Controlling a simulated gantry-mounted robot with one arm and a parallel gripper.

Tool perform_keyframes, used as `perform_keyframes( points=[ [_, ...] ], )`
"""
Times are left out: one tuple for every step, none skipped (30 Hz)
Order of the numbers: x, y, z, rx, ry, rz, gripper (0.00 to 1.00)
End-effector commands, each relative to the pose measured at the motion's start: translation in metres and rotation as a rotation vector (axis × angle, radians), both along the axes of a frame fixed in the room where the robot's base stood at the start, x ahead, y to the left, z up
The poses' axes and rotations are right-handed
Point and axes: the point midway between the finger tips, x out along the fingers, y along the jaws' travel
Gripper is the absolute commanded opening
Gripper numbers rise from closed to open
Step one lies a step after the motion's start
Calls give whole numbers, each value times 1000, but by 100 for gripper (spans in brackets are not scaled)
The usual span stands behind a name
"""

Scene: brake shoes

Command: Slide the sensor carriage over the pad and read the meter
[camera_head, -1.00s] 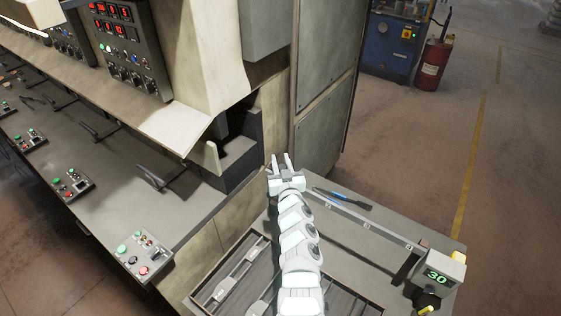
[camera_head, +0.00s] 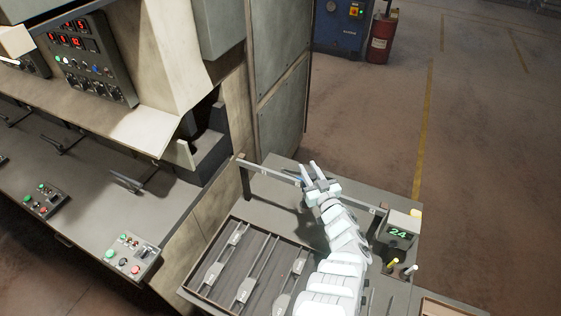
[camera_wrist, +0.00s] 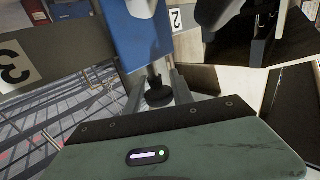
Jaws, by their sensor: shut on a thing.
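My gripper (camera_head: 308,171) is over the middle of the rail (camera_head: 268,171) in the head view, shut on the blue sensor carriage. In the wrist view the blue carriage body (camera_wrist: 137,38) stands between the fingers, with a dark round foot (camera_wrist: 158,93) below it. In the head view, my gripper mostly hides the carriage. The meter (camera_head: 404,219) stands at the rail's right end, its green display reading 24. I cannot make out which surface is the pad, or whether the foot touches anything.
A slotted tray (camera_head: 190,285) with several metal parts lies left of my arm. Rods with yellow and white tops (camera_head: 393,264) stand beside the meter. The rail bears number plates, 3 (camera_wrist: 14,66) and 2 (camera_wrist: 178,19). A grey machine cabinet (camera_head: 283,95) stands behind the table.

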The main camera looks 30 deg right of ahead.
Motion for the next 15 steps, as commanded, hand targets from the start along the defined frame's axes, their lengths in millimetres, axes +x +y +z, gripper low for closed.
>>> perform_keyframes(
  points=[
    [-9,-8,0,0,1,-6,0],
    [-13,-11,0,1,1,-5,0],
    [-18,-13,0,1,1,-4,0],
    [-21,-15,0,1,0,-4,0],
    [-23,-17,0,1,0,-4,0],
    [-26,-19,0,1,0,-3,0],
    [-28,-20,0,1,0,-3,0],
    [-30,-21,0,0,0,-3,0],
    [-31,-22,0,0,0,-2,0],
    [-32,-23,0,0,0,-2,0],
    [-33,-23,0,0,0,-2,0],
    [-33,-24,-1,0,1,-2,0],
    [-33,-24,-1,0,1,-2,0],
    [-33,-24,-1,0,1,-2,0],
    [-33,-24,-1,0,2,-2,0]
  ],
)
